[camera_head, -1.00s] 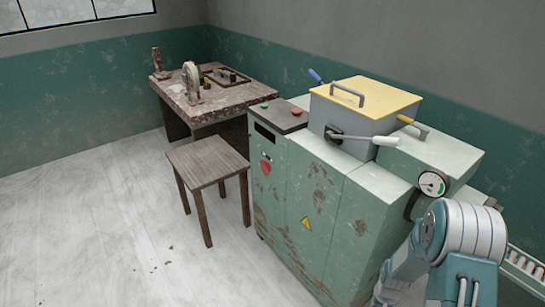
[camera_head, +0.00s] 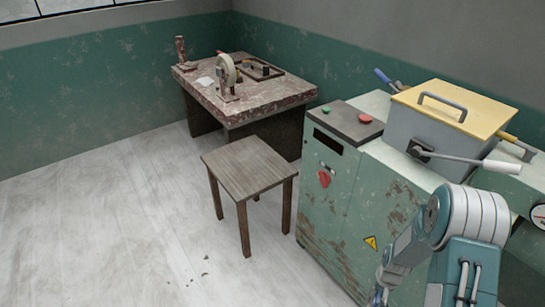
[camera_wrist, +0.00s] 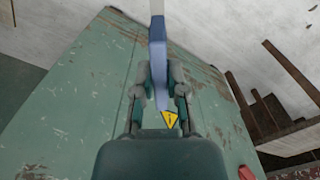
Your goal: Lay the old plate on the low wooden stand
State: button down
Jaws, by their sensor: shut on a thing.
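The low wooden stand (camera_head: 248,168) is a stool-like piece with a bare square top, left of the green machine. In the wrist view the stand (camera_wrist: 295,138) shows upside down at the right, apart from the gripper. In the head view my arm enters at lower right; its gripper is out of frame.
The rusty green machine (camera_head: 345,215), with a yellow-lidded box (camera_head: 455,108) and a white-ended lever (camera_head: 470,163), stands close to my arm. A worktable (camera_head: 250,98) with tools stands behind the stand. The pale floor (camera_head: 110,225) is clear at left.

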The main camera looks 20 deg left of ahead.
aim_at(248, 162)
jog(key=i+j, duration=0.1)
jog(key=j, duration=0.4)
jog(key=i+j, duration=0.1)
jog(key=j, duration=0.4)
jog(key=i+j, duration=0.15)
jog(key=j, duration=0.3)
jog(key=i+j, duration=0.1)
jog(key=j, duration=0.4)
jog(key=i+j, duration=0.1)
jog(key=j, duration=0.4)
jog(key=i+j, duration=0.1)
jog(key=j, duration=0.4)
